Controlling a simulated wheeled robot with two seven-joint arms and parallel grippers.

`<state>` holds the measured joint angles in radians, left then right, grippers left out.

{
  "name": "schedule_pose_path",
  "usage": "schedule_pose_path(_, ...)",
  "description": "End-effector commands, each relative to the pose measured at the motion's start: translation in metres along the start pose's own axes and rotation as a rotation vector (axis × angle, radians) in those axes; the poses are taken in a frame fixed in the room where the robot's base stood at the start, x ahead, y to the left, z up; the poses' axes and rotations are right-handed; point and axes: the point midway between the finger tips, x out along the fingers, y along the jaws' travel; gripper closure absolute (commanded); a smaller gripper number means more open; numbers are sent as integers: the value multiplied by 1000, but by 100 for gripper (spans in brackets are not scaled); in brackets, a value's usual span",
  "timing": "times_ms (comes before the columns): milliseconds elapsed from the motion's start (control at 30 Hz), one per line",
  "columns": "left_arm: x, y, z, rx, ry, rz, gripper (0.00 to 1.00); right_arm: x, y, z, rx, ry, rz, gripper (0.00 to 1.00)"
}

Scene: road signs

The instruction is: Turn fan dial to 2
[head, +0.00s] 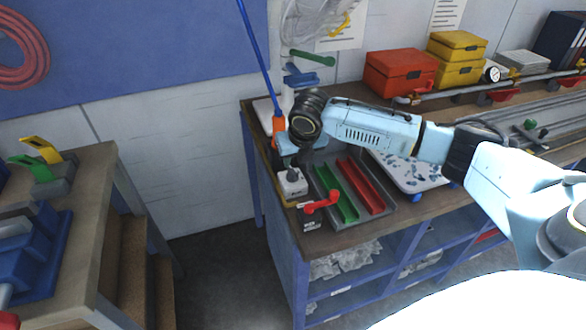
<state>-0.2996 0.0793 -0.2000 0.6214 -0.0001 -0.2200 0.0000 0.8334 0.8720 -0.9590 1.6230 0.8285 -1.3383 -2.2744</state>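A small white box (292,187) with a dark round knob (293,174) on top stands at the left front of the workbench; it looks like the fan dial. Its markings are too small to read. My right arm reaches in from the right and bends down at the wrist above the box. My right gripper (298,160) points down just behind and above the knob. Its fingers are small and dark, so I cannot tell whether they touch the knob or how far apart they are. My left gripper is not in view.
A grey tray (391,214) with green (337,193) and red (361,186) channels lies right of the box. A red-handled part (322,203) sits in front. Red (401,75) and yellow (456,50) boxes stand behind. Another bench (80,215) stands left, across open floor.

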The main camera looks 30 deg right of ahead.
Motion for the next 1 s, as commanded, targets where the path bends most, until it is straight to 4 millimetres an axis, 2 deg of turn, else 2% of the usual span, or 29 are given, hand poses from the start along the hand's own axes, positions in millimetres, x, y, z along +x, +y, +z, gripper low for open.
schedule_pose_path(100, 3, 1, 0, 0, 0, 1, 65, 25, 0, -1, 2, 1, -1, 67)
schedule_pose_path(300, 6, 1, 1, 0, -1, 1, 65, 52, 1, 0, 1, 0, 1, 67)
schedule_pose_path(500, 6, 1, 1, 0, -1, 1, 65, 61, 0, 0, 1, -2, 0, 67)
schedule_pose_path(733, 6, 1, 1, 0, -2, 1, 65, 61, 0, 0, 0, -2, 0, 67)
schedule_pose_path(1000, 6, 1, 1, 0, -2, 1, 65, 60, 0, 0, 1, -2, 0, 100)
